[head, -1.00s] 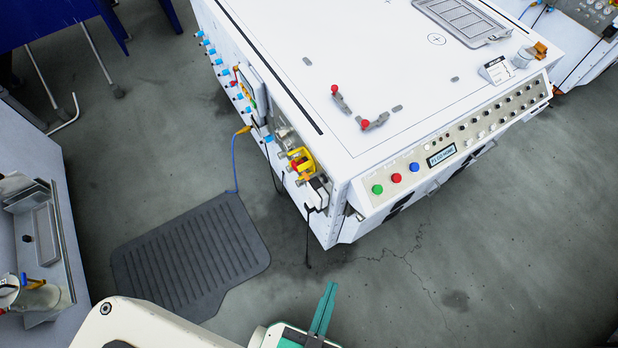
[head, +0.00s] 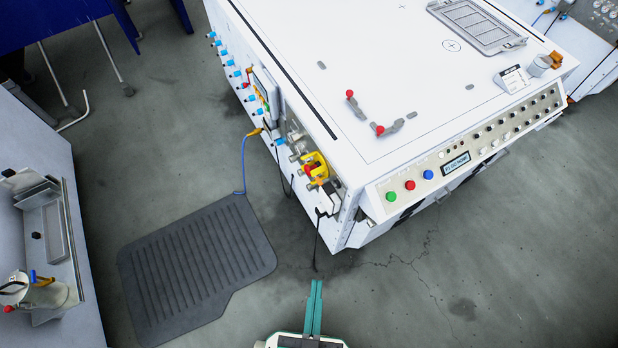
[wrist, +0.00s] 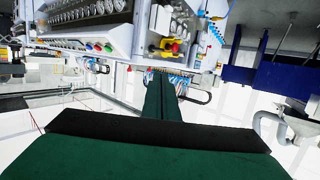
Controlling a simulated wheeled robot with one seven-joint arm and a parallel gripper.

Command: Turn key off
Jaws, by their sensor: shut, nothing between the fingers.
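My gripper (head: 314,289) is at the bottom middle of the head view. Its two green fingers are together with nothing between them. It is apart from the white machine (head: 350,110), over the floor in front of the machine's near corner. No key can be made out clearly. On the machine's left side near that corner is a yellow-and-red fitting (head: 314,168) among grey knobs. It also shows in the wrist view (wrist: 167,46), beyond and above the fingertips. The fingers (wrist: 161,82) point toward that corner region.
A control panel (head: 465,155) with green, red and blue buttons and a small display runs along the machine's front edge. A dark ribbed mat (head: 200,265) lies on the floor at left. A grey bench (head: 45,205) stands at far left. The floor at right is clear.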

